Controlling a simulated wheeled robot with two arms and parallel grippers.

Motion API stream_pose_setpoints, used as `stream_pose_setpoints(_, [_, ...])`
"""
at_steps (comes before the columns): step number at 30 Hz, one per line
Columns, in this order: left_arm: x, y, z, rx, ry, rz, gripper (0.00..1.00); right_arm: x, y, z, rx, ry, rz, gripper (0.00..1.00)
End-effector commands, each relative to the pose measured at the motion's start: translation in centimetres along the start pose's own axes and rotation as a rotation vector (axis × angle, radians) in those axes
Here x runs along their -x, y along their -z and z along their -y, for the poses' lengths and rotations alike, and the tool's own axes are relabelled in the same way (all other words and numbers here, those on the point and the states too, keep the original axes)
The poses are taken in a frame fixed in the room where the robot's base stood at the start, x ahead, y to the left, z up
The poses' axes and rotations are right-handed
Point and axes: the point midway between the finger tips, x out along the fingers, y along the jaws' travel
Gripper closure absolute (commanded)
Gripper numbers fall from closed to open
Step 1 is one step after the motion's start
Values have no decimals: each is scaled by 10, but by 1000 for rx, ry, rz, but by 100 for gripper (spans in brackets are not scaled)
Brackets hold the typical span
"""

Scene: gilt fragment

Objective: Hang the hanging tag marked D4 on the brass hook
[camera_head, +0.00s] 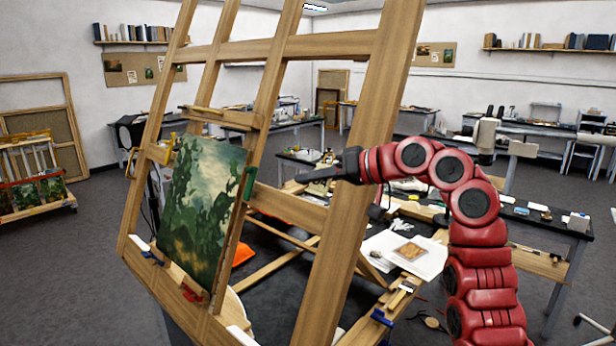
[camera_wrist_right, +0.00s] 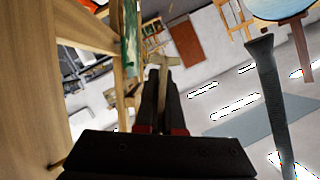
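I cannot make out the brass hook in either view. My left gripper is not in view.
The large wooden easel (camera_head: 345,190) fills the middle and bears a green landscape painting (camera_head: 200,205). A bench with a white sheet (camera_head: 420,258) stands behind it, lower right. Worktables (camera_head: 530,215) line the right. Grey floor (camera_head: 60,270) is open at the left.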

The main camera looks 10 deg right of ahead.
Motion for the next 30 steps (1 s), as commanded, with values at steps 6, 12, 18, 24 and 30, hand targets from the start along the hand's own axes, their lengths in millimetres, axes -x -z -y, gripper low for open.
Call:
stream_pose_setpoints(6, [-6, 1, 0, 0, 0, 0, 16, 1, 3, -5, -2, 0, 1, 100])
stream_pose_setpoints(12, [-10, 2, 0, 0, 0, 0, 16, 2, 6, -10, -2, 0, 0, 100])
stream_pose_setpoints(18, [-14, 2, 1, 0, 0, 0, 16, 3, 8, -15, -2, 0, 0, 100])
stream_pose_setpoints(24, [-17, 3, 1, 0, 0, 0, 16, 4, 10, -20, -2, 0, 1, 100])
stream_pose_setpoints(30, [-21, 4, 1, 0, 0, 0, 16, 5, 12, -24, -1, 1, 1, 100])
